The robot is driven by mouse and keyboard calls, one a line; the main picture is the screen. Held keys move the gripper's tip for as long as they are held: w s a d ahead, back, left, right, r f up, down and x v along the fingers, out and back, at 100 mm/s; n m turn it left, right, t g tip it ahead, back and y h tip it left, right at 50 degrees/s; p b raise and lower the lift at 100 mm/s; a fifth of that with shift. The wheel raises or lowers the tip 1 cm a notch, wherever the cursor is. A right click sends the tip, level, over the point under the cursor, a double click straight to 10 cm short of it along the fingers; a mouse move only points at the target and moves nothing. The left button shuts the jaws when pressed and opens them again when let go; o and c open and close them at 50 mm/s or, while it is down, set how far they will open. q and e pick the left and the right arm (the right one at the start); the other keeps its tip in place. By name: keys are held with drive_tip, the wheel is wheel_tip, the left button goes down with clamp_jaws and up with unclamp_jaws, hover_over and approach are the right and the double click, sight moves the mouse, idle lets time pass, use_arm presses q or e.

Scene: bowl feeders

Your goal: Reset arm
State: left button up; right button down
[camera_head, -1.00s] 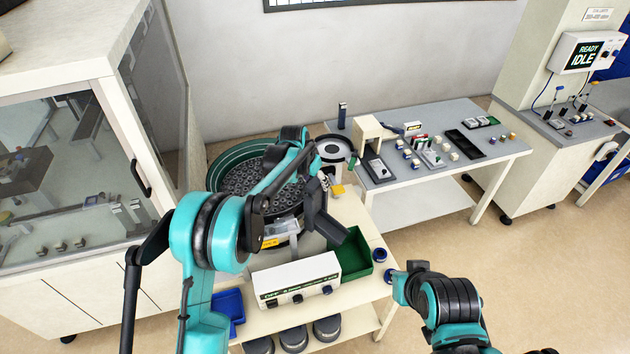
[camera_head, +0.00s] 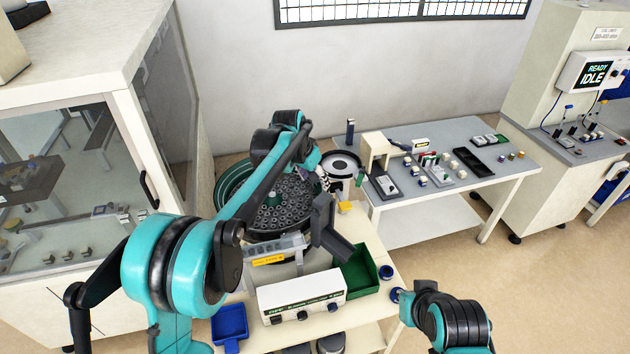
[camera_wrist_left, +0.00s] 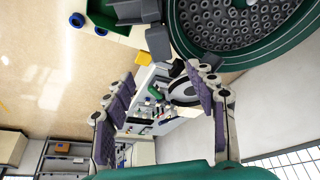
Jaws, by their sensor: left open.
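My left arm comes in from the left and its forearm reaches over the bowl feeder (camera_head: 232,190). My left gripper (camera_head: 326,180) is small and partly hidden by the arm in the head view, near the bowl's right edge. In the left wrist view my left gripper (camera_wrist_left: 162,82) has its two purple-padded fingers spread wide, with nothing between them. The green-rimmed bowl, full of grey ring-shaped parts, also shows at the upper right of the wrist view (camera_wrist_left: 285,50). My right arm shows at the lower right of the head view; its fingers do not show.
A control box (camera_head: 302,297) and a green bin (camera_head: 358,275) sit at the feeder table's front. A blue tray (camera_head: 230,322) is at lower left. A grey-topped table (camera_head: 465,128) with small parts is at right. A glass-fronted cabinet (camera_head: 70,190) stands close on the left.

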use_arm(q)
drive_tip(key=s+a+n+t+y+b, duration=0.1)
drive_tip(key=s+a+n+b, duration=0.15)
drive_tip(key=s+a, duration=0.45)
drive_tip(key=s+a+n+t+b, duration=0.1)
drive_tip(key=s+a+b, duration=0.15)
drive_tip(key=s, duration=0.85)
drive_tip(key=s+a+f+n+b, duration=0.1)
drive_tip(key=s+a+f+b, duration=0.1)
drive_tip(key=s+f, duration=0.3)
drive_tip(key=s+a+f+n+t+y+b, duration=0.1)
drive_tip(key=s+f, duration=0.4)
drive_tip(key=s, duration=0.7)
drive_tip(key=shift+s+a+f+n+y+b, duration=0.35)
drive_tip(key=shift+a+n+b, duration=0.4)
drive_tip(key=shift+a, duration=0.5)
drive_tip(key=shift+f, duration=0.1)
